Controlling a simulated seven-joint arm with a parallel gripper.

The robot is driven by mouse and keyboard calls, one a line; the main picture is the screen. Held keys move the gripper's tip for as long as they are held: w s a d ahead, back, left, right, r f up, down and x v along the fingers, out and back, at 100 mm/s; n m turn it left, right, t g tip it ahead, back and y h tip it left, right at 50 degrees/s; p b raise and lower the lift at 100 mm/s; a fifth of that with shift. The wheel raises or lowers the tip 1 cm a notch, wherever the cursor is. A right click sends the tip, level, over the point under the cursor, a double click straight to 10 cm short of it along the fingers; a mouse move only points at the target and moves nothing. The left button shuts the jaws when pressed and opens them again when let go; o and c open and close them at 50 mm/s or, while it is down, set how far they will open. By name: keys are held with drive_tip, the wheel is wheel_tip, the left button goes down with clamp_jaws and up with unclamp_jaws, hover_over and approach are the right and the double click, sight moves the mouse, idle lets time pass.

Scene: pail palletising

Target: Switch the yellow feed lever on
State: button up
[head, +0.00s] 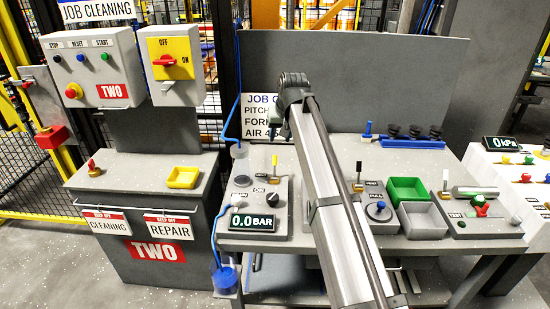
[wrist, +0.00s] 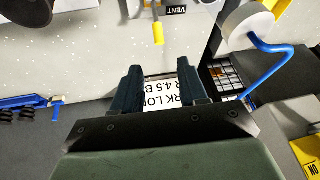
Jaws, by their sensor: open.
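A yellow-tipped lever (head: 275,160) stands roughly upright on the left grey panel, behind the 0.0 BAR display. The yellow lever (wrist: 158,32) also shows at the top of the wrist view, beside a VENT label. I cannot read whether it is on or off. My gripper (head: 285,128) is above the back of the bench near this panel, partly hidden by my arm. In the wrist view my gripper (wrist: 162,88) has two dark fingers spread apart, with nothing between them. The lever is beyond the fingertips and apart from them.
A 0.0 BAR display (head: 252,221) and black knob (head: 273,200) share the left panel. A blue hose (wrist: 272,48) runs from a white cup beside it. A black-tipped lever (head: 358,172), green bin (head: 406,188) and grey bin (head: 424,220) stand to the right. A grey board (head: 400,80) rises behind.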

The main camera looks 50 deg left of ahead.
sight(275, 156)
drive_tip(key=x, duration=1.3)
drive_tip(key=shift+w, duration=0.1)
drive_tip(key=shift+c, duration=0.4)
clamp_jaws()
